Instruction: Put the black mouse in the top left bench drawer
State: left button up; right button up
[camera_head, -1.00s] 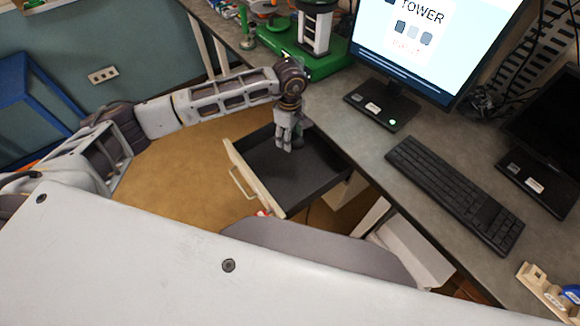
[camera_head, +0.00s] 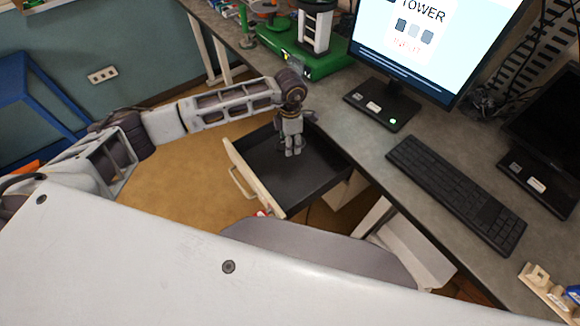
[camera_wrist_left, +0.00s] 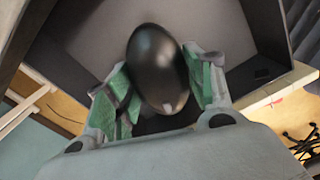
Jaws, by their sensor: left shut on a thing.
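The black mouse (camera_wrist_left: 157,68) shows in the left wrist view as a smooth dark oval between the green-padded fingers of my left gripper (camera_wrist_left: 160,85). The gripper is shut on it. In the head view my left gripper (camera_head: 292,150) points down over the open bench drawer (camera_head: 262,170), and the mouse is hidden behind the fingers there. The drawer has a dark inside and a pale wooden front with a handle; its wall also shows in the left wrist view (camera_wrist_left: 262,40). I cannot tell whether the mouse touches the drawer floor. My right gripper is not in view.
The grey bench (camera_head: 375,150) holds a black keyboard (camera_head: 455,192), a lit monitor (camera_head: 435,45) and a green-based device (camera_head: 310,60) close behind my left wrist. A blue frame (camera_head: 35,100) stands at the far left. The visible drawer floor looks otherwise empty.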

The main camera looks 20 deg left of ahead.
pick_arm(q)
jog(key=shift+f+n, duration=0.7)
jog(key=shift+n, duration=0.4)
jog(key=shift+f+n, duration=0.65)
jog(key=shift+n, duration=0.45)
jog(key=shift+f+b, duration=0.15)
jog(key=shift+b, duration=0.15)
